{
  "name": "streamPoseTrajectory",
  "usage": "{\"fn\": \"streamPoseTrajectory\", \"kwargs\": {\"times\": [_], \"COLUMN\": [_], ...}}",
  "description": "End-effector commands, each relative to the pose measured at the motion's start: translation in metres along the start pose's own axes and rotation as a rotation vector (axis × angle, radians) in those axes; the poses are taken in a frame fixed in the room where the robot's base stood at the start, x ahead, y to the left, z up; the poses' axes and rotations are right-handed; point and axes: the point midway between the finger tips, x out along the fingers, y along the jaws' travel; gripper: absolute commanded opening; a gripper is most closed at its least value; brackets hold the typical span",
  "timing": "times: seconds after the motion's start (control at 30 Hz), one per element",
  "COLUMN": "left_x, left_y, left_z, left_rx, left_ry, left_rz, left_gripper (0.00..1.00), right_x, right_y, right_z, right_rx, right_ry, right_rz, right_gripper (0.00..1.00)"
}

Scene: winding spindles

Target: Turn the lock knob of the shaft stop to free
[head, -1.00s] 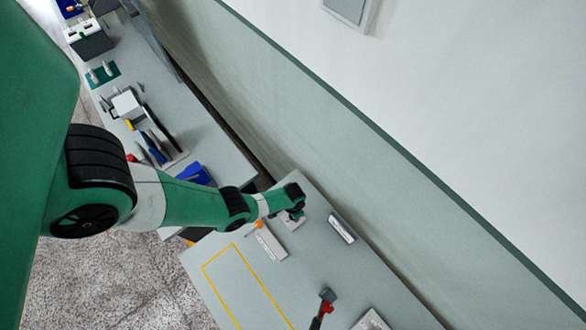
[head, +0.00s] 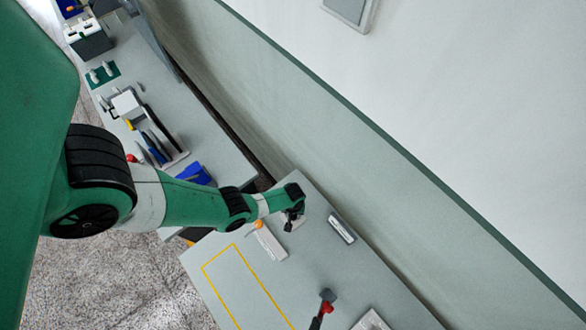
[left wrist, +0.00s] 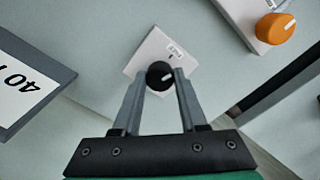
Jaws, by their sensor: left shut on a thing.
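The black lock knob (left wrist: 158,74) stands on a small white plate (left wrist: 142,56) in the left wrist view. A white mark on the knob points towards the right of the picture. A small printed label sits on the plate beyond the knob; I cannot read it surely. My left gripper (left wrist: 161,80) has one grey finger on each side of the knob and is shut on it. In the head view my left gripper (head: 291,221) is over the far left part of the grey table, and the knob is small there. My right gripper is not in view.
An orange knob (left wrist: 275,28) on a pale block is at the upper right of the left wrist view. A sign (left wrist: 22,82) is at the left. In the head view a red and black tool (head: 324,305) lies on the table (head: 300,265) near a yellow outline.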

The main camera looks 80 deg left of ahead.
Motion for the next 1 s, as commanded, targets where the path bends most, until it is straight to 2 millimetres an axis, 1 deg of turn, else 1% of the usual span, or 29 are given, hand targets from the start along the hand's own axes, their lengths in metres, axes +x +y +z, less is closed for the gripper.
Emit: {"fn": "streamPoseTrajectory", "kwargs": {"times": [0.2, 0.4, 0.9, 0.93, 1.0], "left_x": [0.0006, 0.0007, 0.0007, 0.0007, 0.0007], "left_y": [-0.0002, -0.0003, -0.0003, -0.0003, -0.0003], "left_z": [-0.0001, -0.0001, -0.0001, -0.0001, -0.0001], "left_rx": [-0.12, -0.178, -0.195, -0.195, -0.195], "left_ry": [0.001, 0.001, 0.001, 0.001, 0.001], "left_rz": [0.0, 0.0, 0.0, 0.0, 0.0], "left_gripper": [0.0, 0.0, 0.0, 0.47, 0.6], "right_x": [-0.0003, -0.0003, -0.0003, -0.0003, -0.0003], "right_y": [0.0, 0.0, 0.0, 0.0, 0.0], "right_z": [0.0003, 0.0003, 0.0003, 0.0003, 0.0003], "right_rx": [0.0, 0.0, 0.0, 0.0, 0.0], "right_ry": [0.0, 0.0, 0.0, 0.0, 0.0], "right_rz": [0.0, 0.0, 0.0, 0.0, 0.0], "right_gripper": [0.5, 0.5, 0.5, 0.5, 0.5]}}
